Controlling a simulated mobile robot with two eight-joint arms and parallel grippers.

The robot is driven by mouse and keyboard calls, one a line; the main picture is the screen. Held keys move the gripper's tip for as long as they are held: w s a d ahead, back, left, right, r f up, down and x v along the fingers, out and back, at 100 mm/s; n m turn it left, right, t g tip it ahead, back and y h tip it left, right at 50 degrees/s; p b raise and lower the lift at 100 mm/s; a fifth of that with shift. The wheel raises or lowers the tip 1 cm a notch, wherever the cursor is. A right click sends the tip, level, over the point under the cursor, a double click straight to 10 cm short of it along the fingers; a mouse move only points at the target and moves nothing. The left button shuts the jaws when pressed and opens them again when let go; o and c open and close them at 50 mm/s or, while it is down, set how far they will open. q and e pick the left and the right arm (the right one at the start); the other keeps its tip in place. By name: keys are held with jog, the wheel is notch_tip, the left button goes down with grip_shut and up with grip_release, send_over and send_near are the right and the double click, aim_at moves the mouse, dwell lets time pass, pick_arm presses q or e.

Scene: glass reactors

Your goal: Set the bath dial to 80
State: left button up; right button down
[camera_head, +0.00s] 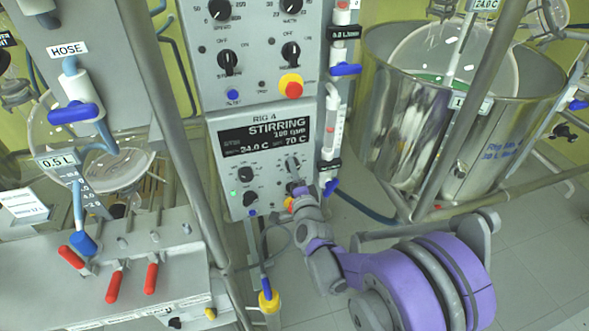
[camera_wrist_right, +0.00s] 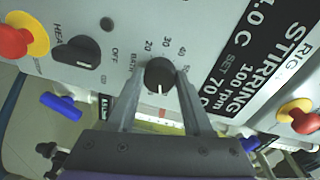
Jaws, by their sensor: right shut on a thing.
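The bath dial (camera_wrist_right: 159,70) is a round black knob with a white pointer line. It sits on the grey front of the RIG 4 panel, with BATH and the marks 20, 30, 40 and 50 legible around it. In the wrist view the pointer faces the bottom of the picture, between my fingers. My right gripper (camera_wrist_right: 160,84) is shut on the dial, one finger on each side. In the head view my right gripper (camera_head: 296,187) reaches the panel from below and partly hides the dial. The display (camera_head: 266,133) reads STIRRING, 100 rpm, SET 70 C. My left gripper is not in view.
A black HEAT switch (camera_wrist_right: 77,52) and a red-and-yellow stop button (camera_wrist_right: 18,40) are near the dial. Blue-handled valves (camera_head: 331,187) line the panel's right edge. A steel vessel (camera_head: 395,130) stands right; red-handled valves (camera_head: 114,285) are at lower left.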

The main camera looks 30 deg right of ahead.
jog(key=m+p, duration=0.3)
jog(key=m, duration=0.2)
jog(key=shift+r, duration=0.1)
jog(key=shift+y, duration=0.3)
dwell(0.4)
jog(key=shift+c, duration=1.6)
grip_release()
jog(key=v, duration=1)
jog(key=shift+s, duration=0.4)
jog(key=shift+a+r, duration=0.1)
jog(key=shift+a, duration=0.1)
